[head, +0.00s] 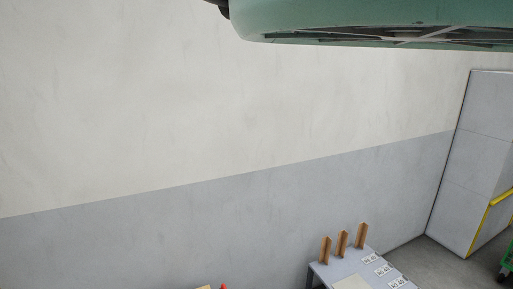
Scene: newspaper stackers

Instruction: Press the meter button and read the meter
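No meter and no meter button can be made out in the head view. My gripper is not in view. A grey table (341,265) shows in part at the bottom edge, with three upright wooden pieces (343,243) along its far side. Several small white labels (383,270) with dark print lie on its right side, too small to read surely.
A wall (200,120), cream above and grey below, fills most of the view. A pale wall block (470,170) with a yellow rail (502,198) stands right. A green object (507,262) is cut off at right. A large pale-green rounded body (380,25) overhangs the top.

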